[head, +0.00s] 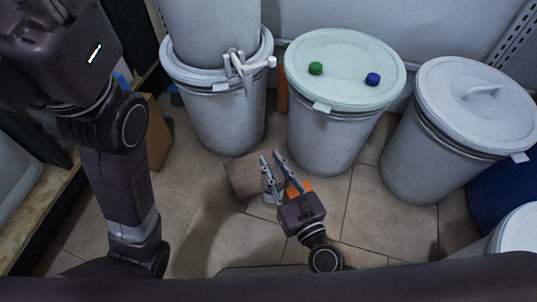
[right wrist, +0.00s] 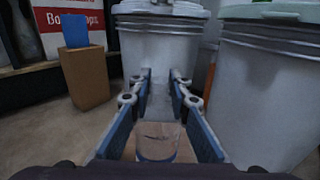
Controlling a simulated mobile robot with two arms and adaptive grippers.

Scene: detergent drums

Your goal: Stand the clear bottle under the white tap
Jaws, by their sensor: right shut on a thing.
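My right gripper (head: 272,160) is in front of and below the tap, over the floor. Its fingers point toward that drum and are shut on the clear bottle (head: 268,190), which shows faintly. In the right wrist view the see-through bottle (right wrist: 157,145) sits low between the blue finger pads, and the gripper (right wrist: 160,92) faces the drum. A brown block (head: 240,178) is just beside and beneath the bottle. My left gripper is out of view.
A drum with a pale green lid (head: 345,68) carrying green and blue caps stands to the right. Another lidded drum (head: 450,125) is further right. A cardboard box (right wrist: 85,75) with a blue item on it stands left. The tiled floor in front is mostly clear.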

